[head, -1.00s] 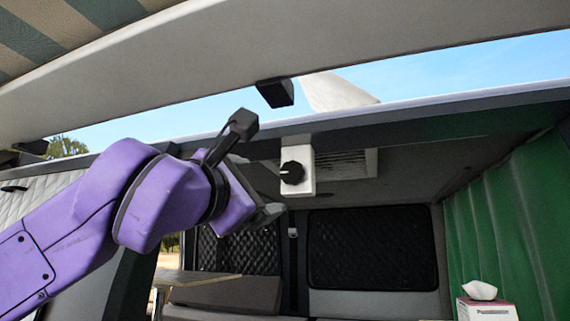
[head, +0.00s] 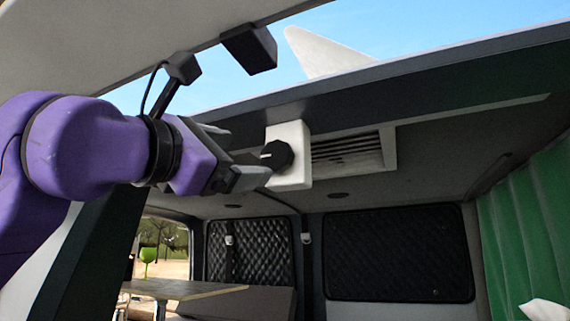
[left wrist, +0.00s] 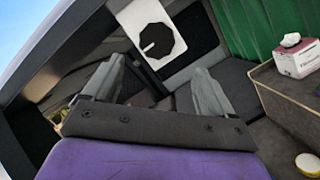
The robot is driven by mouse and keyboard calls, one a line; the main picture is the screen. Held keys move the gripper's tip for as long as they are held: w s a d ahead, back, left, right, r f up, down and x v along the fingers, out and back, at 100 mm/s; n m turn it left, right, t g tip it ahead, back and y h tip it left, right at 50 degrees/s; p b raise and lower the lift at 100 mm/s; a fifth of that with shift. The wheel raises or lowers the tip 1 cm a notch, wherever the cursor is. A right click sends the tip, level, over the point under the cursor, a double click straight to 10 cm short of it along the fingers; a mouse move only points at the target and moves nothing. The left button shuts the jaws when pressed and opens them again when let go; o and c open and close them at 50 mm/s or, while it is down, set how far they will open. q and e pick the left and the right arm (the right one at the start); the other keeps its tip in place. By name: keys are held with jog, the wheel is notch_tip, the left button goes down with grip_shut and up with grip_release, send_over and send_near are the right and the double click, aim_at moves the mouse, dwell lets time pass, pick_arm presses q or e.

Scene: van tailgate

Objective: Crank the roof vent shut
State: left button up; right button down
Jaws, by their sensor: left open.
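The black vent knob (head: 277,155) with a pale pointer line sits on a white block (head: 296,178) under the roof edge; the pointer faces left in the head view. The slatted roof vent (head: 350,153) is just to the right of the block. My left gripper (head: 238,158) is open and empty, with its fingers just left of the knob. In the left wrist view the knob (left wrist: 156,40) shows beyond and between the two spread fingers (left wrist: 157,88), apart from them. My right gripper is not in view.
The dark roof edge (head: 400,88) runs above the knob, and a black block (head: 249,49) hangs from the raised tailgate. A green curtain (head: 530,220) is at right. A table (head: 180,289) stands inside, and a tissue box (left wrist: 297,58) rests on a cabinet.

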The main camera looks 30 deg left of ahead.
aim_at(271, 157)
pick_arm(q)
jog(key=w+r+p, duration=0.2)
jog(key=w, duration=0.1)
jog(key=w+p, duration=0.2)
jog(key=shift+w+r, duration=0.1)
jog(key=shift+r, duration=0.3)
jog(key=w, duration=0.1)
jog(key=w+d+p, duration=0.1)
jog(key=w, duration=0.1)
jog(key=shift+w+r, duration=0.1)
jog(key=shift+w, duration=0.2)
jog(key=shift+w+a, duration=0.1)
jog(key=shift+s+a, duration=0.2)
jog(key=shift+a, duration=0.05)
jog(key=shift+s+d, duration=0.1)
jog(key=shift+s, duration=0.05)
jog(key=c, duration=1.1)
